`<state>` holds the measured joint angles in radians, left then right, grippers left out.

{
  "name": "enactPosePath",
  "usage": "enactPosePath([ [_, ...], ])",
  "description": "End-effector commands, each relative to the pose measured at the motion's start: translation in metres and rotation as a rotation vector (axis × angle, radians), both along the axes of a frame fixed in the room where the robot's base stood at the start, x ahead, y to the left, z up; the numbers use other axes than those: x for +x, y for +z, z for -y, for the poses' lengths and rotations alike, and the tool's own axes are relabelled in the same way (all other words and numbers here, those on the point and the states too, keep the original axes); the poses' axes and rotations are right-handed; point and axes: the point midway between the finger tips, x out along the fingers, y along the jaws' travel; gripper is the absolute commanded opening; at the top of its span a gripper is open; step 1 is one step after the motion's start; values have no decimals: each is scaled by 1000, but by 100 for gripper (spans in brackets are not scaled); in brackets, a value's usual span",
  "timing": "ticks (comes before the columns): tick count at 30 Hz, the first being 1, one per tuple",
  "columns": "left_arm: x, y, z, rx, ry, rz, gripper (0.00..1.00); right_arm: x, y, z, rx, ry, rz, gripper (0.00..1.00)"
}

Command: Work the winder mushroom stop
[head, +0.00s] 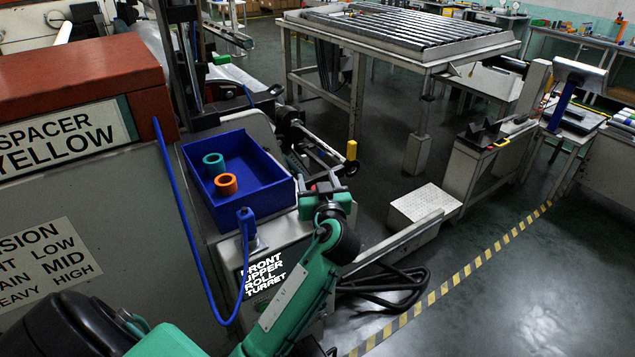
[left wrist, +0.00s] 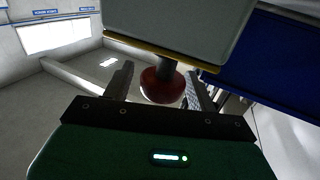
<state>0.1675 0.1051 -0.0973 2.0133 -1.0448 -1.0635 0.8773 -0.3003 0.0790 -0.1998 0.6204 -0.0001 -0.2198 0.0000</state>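The mushroom stop (left wrist: 162,86) shows in the left wrist view as a dark red round head on a dark stem, coming out of a pale grey box (left wrist: 185,25) with a yellow edge. My left gripper (left wrist: 158,82) is open, with one finger on each side of the red head. Gaps show between the head and both fingers; I cannot tell how far the head lies in depth. In the head view my left gripper (head: 323,188) is beside the front right corner of the winder, right of the blue tray, and mostly hides the stop. My right gripper is not in view.
The blue tray (head: 205,200) on the winder holds a teal ring (head: 213,163) and an orange ring (head: 226,184). A blue cable (head: 180,215) loops down the winder's front. Black hoses (head: 385,288) lie on the floor. The floor to the right is clear past the striped tape (head: 465,270).

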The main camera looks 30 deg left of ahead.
Motion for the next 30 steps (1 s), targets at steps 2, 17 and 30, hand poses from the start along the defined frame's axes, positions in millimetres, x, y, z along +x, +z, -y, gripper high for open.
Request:
enactPosePath([
  [2,0,-1,0,-1,0,-1,58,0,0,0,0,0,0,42],
  [17,-60,-6,60,-7,-1,0,58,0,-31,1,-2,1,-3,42],
  [30,-97,-1,97,-1,0,1,58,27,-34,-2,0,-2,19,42],
])
